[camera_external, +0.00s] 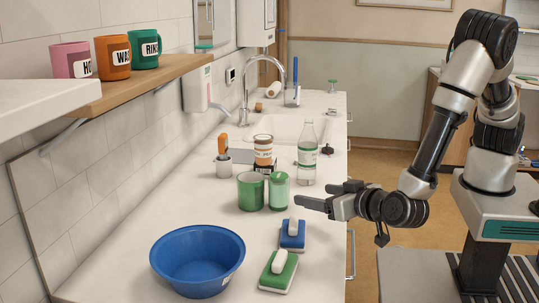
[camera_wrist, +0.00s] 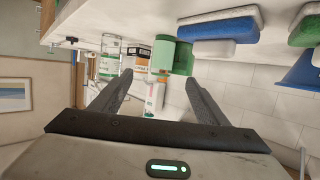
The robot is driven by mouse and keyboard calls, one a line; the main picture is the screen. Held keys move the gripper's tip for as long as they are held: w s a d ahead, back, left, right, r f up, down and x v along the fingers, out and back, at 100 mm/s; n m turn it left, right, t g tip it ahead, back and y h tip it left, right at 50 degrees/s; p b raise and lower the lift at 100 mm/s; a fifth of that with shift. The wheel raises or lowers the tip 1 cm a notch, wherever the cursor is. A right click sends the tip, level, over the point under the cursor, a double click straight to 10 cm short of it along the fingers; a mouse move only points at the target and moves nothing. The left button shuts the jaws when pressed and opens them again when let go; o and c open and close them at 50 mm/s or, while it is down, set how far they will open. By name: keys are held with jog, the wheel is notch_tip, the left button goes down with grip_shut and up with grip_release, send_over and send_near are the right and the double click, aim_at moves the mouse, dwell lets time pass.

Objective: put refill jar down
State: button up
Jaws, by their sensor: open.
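No readable label settles which item is the refill jar. A pale green cylindrical vessel (camera_external: 279,192) stands upright on the counter beside a darker green mug (camera_external: 250,190). My gripper (camera_external: 322,195) is open and empty, just right of the pale green vessel and apart from it. In the wrist view, the pale green vessel (camera_wrist: 161,55) shows beyond and between my open fingers (camera_wrist: 160,78), with the darker mug (camera_wrist: 184,58) next to it.
A clear bottle (camera_external: 307,158) stands behind my gripper. Blue (camera_external: 292,236) and green (camera_external: 278,272) sponges, each topped by a white piece, and a blue bowl (camera_external: 190,283) lie in front. The counter (camera_external: 222,212) is clear left of the mug.

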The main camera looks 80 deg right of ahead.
aim_at(285, 188)
jog(key=x, duration=0.8)
jog(key=shift+w+a+x, duration=0.1)
jog(key=shift+x, duration=1.35)
jog(key=shift+w+a+x, duration=0.1)
jog(key=shift+w+x, duration=0.05)
jog(key=shift+x, duration=1.35)
jog(key=c, duration=1.3)
jog(key=shift+r, duration=0.1)
jog(key=shift+c, duration=0.7)
jog(key=shift+r, duration=0.15)
